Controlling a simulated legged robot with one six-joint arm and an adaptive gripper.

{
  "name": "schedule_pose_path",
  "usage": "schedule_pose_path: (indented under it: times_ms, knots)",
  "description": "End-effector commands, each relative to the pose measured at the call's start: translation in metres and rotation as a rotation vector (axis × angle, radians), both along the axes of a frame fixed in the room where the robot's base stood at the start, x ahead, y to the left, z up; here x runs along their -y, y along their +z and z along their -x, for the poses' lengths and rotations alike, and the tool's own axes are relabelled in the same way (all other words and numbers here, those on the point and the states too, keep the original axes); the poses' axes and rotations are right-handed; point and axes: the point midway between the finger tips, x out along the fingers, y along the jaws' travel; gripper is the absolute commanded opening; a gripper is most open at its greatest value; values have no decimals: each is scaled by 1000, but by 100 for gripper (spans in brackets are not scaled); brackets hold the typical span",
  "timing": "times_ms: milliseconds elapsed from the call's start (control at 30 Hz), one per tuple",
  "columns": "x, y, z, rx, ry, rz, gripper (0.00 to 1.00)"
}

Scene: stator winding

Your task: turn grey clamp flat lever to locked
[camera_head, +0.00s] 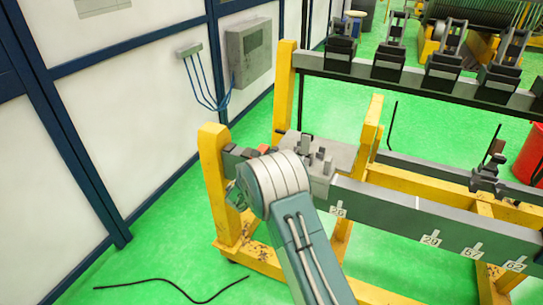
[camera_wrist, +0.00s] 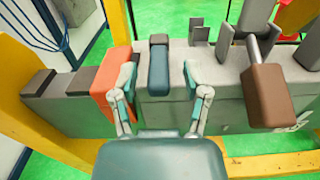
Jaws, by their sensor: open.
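In the wrist view, a blue-grey flat lever (camera_wrist: 158,68) with a dark brown top stands against the grey beam; it looks like the grey clamp's lever. My gripper (camera_wrist: 159,68) is open, with one finger on each side of this lever. Small gaps show between fingers and lever, though contact at depth is hard to tell. In the head view my arm's rounded joint hides the lever and most of my gripper.
The orange block (camera_wrist: 103,96) stands close left of the lever. A brown handle (camera_wrist: 268,95) on a metal rod sticks out at the right. Yellow frame posts (camera_head: 215,175) flank the beam (camera_head: 400,210). Green floor is clear to the left, apart from a black cable (camera_head: 170,283).

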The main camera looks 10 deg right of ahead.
Motion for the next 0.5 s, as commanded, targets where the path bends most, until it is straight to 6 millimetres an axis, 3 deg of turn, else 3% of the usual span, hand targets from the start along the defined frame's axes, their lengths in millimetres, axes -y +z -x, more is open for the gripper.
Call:
schedule_pose_path:
  times_ms: [200, 500]
  knots:
    - [14, 0, -19, 1, -1, 1, 60]
    - [17, 0, -21, 0, 0, -1, 60]
